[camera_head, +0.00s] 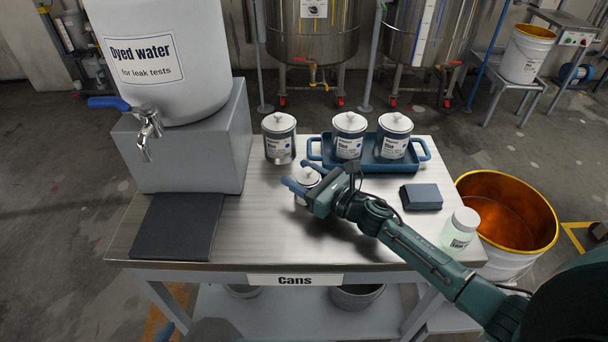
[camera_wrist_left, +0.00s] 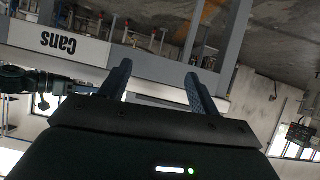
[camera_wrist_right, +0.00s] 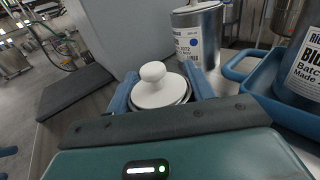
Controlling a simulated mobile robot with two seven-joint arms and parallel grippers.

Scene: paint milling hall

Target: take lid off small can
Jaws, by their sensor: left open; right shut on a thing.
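The small can (camera_head: 301,199) stands on the table, partly hidden by my right gripper (camera_head: 302,176). Its white lid (camera_wrist_right: 158,92) with a round knob shows in the right wrist view, between the two blue fingers. The right gripper is shut on the lid from both sides. The lid looks level on the can; I cannot tell whether there is a gap below it. My left gripper (camera_wrist_left: 157,70) is open and empty in the left wrist view, in front of the table's edge with the "Cans" label.
A larger lidded can (camera_head: 279,140) stands behind. Two more cans are in a blue tray (camera_head: 371,165). A dark flat pad (camera_head: 177,228) lies left, below the dyed water tank (camera_head: 165,60). A dark blue box (camera_head: 421,197) and a jar (camera_head: 459,230) are right. The front middle is clear.

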